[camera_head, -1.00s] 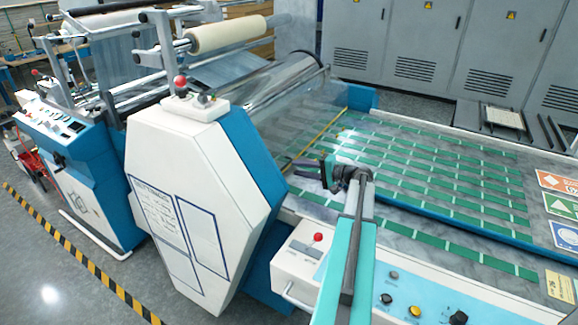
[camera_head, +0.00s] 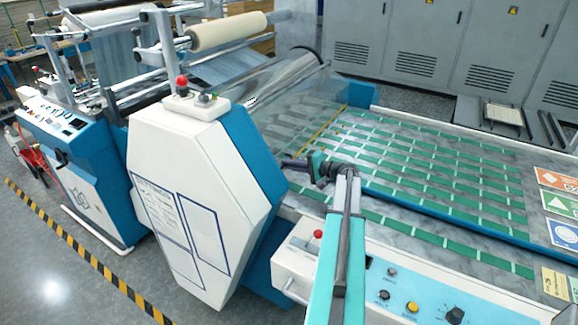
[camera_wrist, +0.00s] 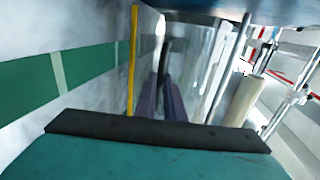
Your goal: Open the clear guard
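The clear guard (camera_head: 292,98) is a see-through curved panel over the near end of the green-striped bed, beside the white side housing. It looks lowered, with a yellow strip (camera_head: 322,135) along its bed side. In the wrist view the clear guard (camera_wrist: 208,62) is ahead and to the right, and the yellow strip (camera_wrist: 132,60) is left of my fingers. My gripper (camera_head: 288,163) is low over the bed, pointing left towards the guard. In the wrist view its purple fingers (camera_wrist: 162,90) stand slightly apart with nothing clearly between them. Contact with the guard cannot be told.
The white side housing (camera_head: 190,160) with a red button stands just left of my gripper. A control panel (camera_head: 400,285) lies in front, below my arm. A cream roll (camera_head: 228,34) is above the guard. Grey cabinets (camera_head: 415,45) stand behind the bed.

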